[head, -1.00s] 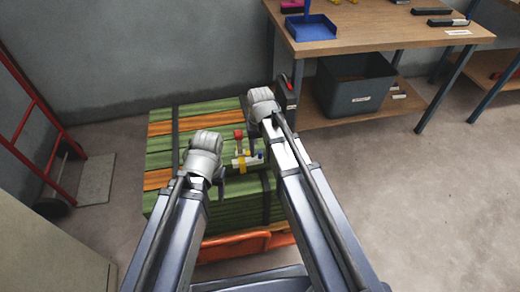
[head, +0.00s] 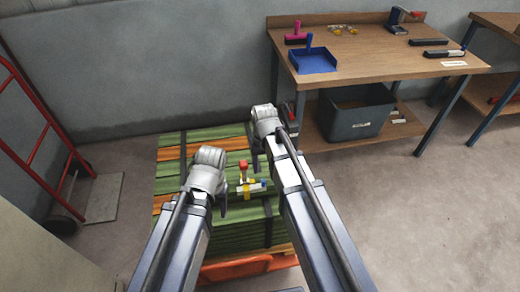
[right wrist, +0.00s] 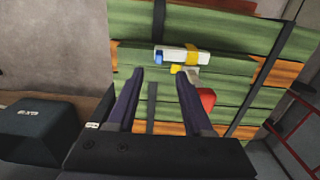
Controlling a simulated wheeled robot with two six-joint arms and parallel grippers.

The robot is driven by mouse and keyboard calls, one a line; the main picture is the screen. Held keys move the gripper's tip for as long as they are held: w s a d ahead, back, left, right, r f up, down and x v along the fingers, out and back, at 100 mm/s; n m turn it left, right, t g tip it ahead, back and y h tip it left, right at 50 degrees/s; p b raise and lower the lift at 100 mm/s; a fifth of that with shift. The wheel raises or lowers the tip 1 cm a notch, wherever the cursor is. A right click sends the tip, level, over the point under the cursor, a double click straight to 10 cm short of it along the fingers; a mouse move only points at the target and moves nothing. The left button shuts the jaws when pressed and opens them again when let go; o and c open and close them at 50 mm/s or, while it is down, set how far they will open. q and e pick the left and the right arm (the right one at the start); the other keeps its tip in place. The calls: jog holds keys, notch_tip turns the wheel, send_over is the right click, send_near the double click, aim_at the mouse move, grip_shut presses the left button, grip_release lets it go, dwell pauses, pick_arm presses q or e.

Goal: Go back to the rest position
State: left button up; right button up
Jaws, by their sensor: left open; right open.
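Both of my arms reach forward over a strapped stack of green and orange slats (head: 172,152). My left gripper (head: 224,199) is at the stack's left part in the head view, with nothing seen in it. My right gripper (head: 256,153) is above the stack's right part. In the right wrist view its two fingers (right wrist: 160,77) are spread and empty. A small white device (head: 248,188) with a yellow band, a blue end and a red knob lies on the stack between the grippers. It also shows just beyond the fingertips in the right wrist view (right wrist: 178,55), apart from them.
A wooden workbench (head: 380,60) stands at the back right, holding a blue dustpan (head: 312,62) and tools. A dark bin (head: 352,115) sits on its lower shelf. A red hand truck (head: 35,150) stands at the left. The floor at right is clear.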

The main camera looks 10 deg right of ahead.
jog(key=s+a+n+h, duration=0.1)
jog(key=s+a+n, duration=0.35)
jog(key=s, duration=1.05)
notch_tip(320, 180, up, 14)
jog(key=w+m+p, duration=0.1)
jog(key=p, duration=1.3)
jog(key=shift+a+r, duration=0.2)
jog(key=shift+a, duration=0.2)
